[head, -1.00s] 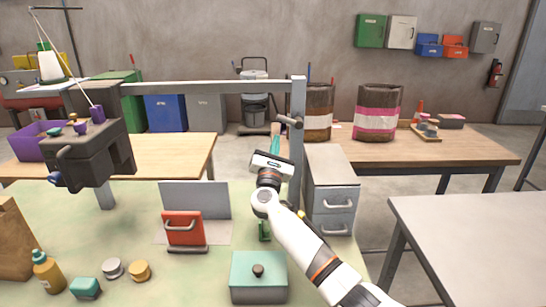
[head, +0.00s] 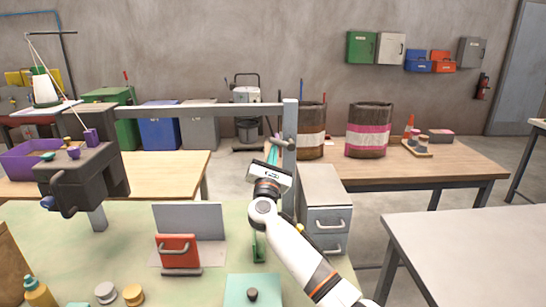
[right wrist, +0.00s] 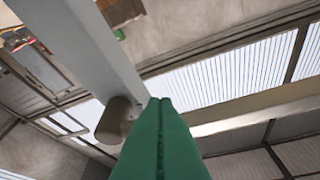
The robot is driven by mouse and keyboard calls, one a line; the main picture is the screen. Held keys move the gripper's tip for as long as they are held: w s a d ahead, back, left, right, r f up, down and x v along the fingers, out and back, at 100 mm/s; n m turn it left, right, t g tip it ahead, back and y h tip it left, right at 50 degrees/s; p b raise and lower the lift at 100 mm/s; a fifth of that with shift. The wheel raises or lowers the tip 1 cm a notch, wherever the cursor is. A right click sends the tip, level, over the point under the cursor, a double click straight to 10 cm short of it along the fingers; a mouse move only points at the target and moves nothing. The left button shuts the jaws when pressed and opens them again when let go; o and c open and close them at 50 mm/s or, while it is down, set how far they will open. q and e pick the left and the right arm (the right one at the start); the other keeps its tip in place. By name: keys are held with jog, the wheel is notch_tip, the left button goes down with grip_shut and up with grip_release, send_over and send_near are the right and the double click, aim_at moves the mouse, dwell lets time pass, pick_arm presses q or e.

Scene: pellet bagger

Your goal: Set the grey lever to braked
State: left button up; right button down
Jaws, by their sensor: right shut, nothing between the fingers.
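A short grey-brown lever (head: 280,142) sticks out from the side of the grey upright post (head: 291,165) in the head view. Its rounded end also shows in the right wrist view (right wrist: 116,122), left of my fingers. I cannot read any setting mark on it. My right gripper (head: 273,153) is shut and empty, its green fingers pointing up just below the lever. In the right wrist view the closed green fingers (right wrist: 160,125) lie close to the post and the lever; whether they touch is unclear. My left gripper is not in view.
A grey drawer unit (head: 326,215) stands right of the post. A crossbar (head: 200,111) runs left from the post to a dark machine head (head: 80,180). A red-fronted part (head: 180,251) and a teal box (head: 252,290) stand on the green bench. A bare table (head: 470,240) is at right.

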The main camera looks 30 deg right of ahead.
aim_at(273, 141)
jog(key=shift+w+r+m+g+h, duration=0.15)
jog(key=shift+m+g, duration=0.1)
jog(key=shift+m, duration=0.25)
jog(key=shift+s+r+m+g+h, duration=0.15)
jog(key=shift+m+g, duration=0.1)
jog(key=shift+m, duration=0.25)
notch_tip(273, 141, up, 2)
jog(key=m+g, duration=0.1)
jog(key=m, duration=0.2)
jog(key=m+g+b, duration=0.1)
jog(key=m, duration=0.2)
jog(key=shift+r+g+h, duration=0.2)
jog(key=shift+g+h, duration=0.2)
jog(key=m, duration=0.1)
jog(key=r+m+g, duration=0.1)
jog(key=shift+d+m, duration=0.1)
jog(key=shift+m, duration=0.2)
jog(key=shift+s+d+r+m+g+y+p, duration=0.15)
jog(key=shift+d+r+m+g+y+p, duration=0.2)
jog(key=shift+m, duration=0.65)
jog(key=shift+s+d+r+m+g+y+p, duration=0.25)
jog(key=shift+m+g+p, duration=0.2)
jog(key=shift+m, duration=0.55)
jog(key=shift+s+d+r+m+g+y+p, duration=0.1)
jog(key=shift+d+r+m+g+y+p, duration=0.2)
jog(key=shift+m, duration=0.7)
jog(key=shift+a, duration=0.1)
